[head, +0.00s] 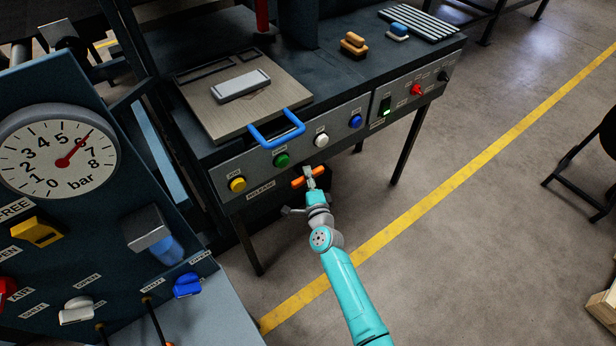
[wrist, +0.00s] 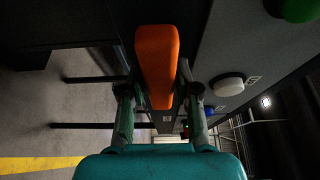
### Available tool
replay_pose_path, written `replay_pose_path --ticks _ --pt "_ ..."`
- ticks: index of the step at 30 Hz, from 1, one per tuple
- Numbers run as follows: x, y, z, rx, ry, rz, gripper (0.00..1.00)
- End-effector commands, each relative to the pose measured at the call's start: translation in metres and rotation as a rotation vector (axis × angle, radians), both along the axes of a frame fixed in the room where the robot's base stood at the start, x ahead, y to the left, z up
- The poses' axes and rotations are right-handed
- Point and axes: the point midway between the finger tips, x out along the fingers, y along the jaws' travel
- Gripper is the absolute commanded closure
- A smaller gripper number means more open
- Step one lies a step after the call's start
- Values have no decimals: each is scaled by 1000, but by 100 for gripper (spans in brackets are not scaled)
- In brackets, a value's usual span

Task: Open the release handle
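The release handle (head: 298,182) is an orange bar below the front panel of the press, to the right of the RELEASE label (head: 261,190). My gripper (head: 310,175) is at the middle of the bar in the head view, with orange showing on both sides of it. In the wrist view the orange handle (wrist: 157,60) lies between the two fingers of my gripper (wrist: 160,75). The fingertips sit close against its two sides, and the gripper appears shut on it. The handle's mount is hidden.
Yellow (head: 237,184), green (head: 282,160), white (head: 321,140) and blue (head: 355,121) buttons line the panel above. A blue loop handle (head: 278,134) juts out from the plate. A gauge panel (head: 130,200) stands at the left.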

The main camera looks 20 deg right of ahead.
Motion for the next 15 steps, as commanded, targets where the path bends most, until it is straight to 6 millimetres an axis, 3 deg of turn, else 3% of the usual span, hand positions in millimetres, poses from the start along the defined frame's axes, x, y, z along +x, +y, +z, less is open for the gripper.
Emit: replay_pose_path --ticks 6,15 --pt "-3 -1 -1 0 1 0 100" --pt "-39 -13 -2 -1 2 -1 100"
